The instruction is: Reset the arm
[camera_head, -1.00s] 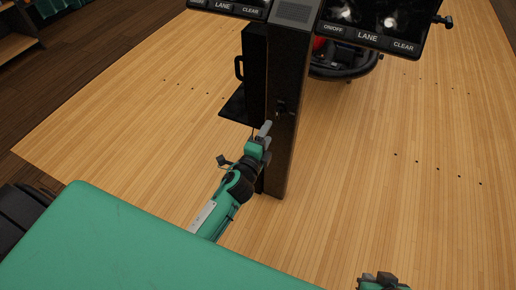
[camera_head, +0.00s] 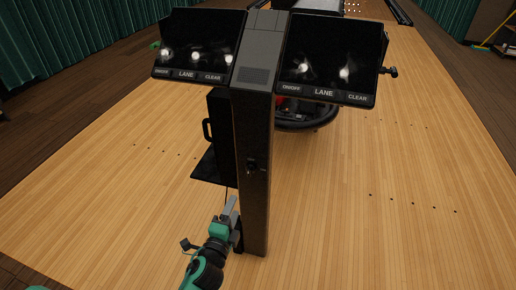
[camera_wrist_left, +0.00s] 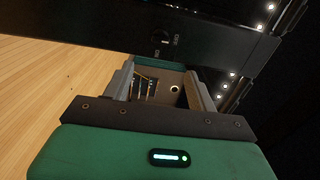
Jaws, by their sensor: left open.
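My left gripper (camera_head: 231,209) is at the lower middle of the head view, close to the lower part of a dark post. In the left wrist view its two grey fingers (camera_wrist_left: 165,85) stand apart with nothing held between them. The dark post (camera_head: 255,190) fills the upper part of the wrist view, with a small round switch (camera_wrist_left: 164,37) on it. I cannot tell whether the fingers touch the post. My right gripper is not in view.
Two dark screens, the left (camera_head: 199,45) and the right (camera_head: 328,58), top the post. A black shelf bracket (camera_head: 214,165) sits on its left side. A round black rack (camera_head: 305,116) stands behind. Wooden floor (camera_head: 390,240) is clear at right.

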